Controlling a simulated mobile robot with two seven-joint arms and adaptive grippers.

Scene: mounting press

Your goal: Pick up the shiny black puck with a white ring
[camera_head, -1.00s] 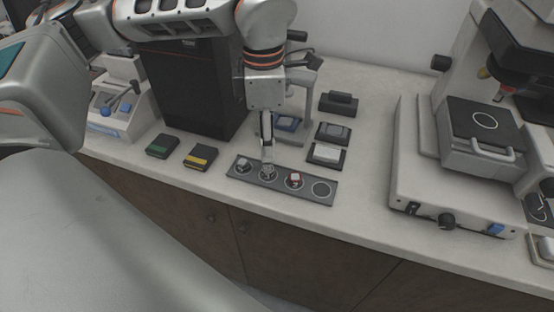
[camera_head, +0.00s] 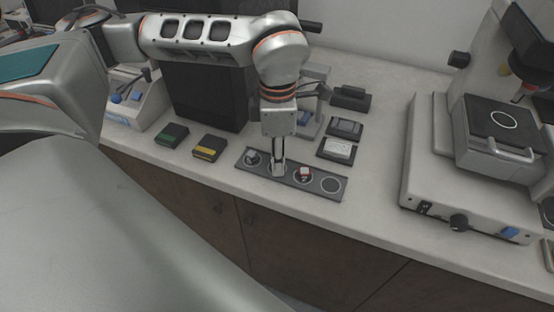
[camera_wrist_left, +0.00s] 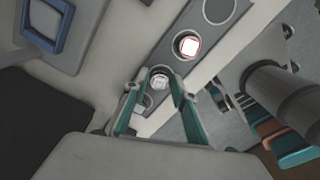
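A dark grey tray (camera_head: 318,193) with a row of white-ringed places lies near the counter's front edge. My left gripper (camera_head: 277,169) points down over its second place from the left. In the left wrist view, the fingers (camera_wrist_left: 153,84) stand apart on either side of a small round puck (camera_wrist_left: 159,80) with a pale, glinting top. I see no clear grip on it, and its black body and ring cannot be made out. A red-and-white piece (camera_head: 304,174) sits in the third place, and a grey piece (camera_head: 252,157) in the first. My right gripper is out of view.
The tray's fourth place (camera_head: 331,185) is empty. Green-marked (camera_head: 171,136) and yellow-marked (camera_head: 208,147) dark boxes lie to the left. A white-topped box (camera_head: 337,149) lies behind. A large white machine (camera_head: 440,200) stands at right; counter between is clear.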

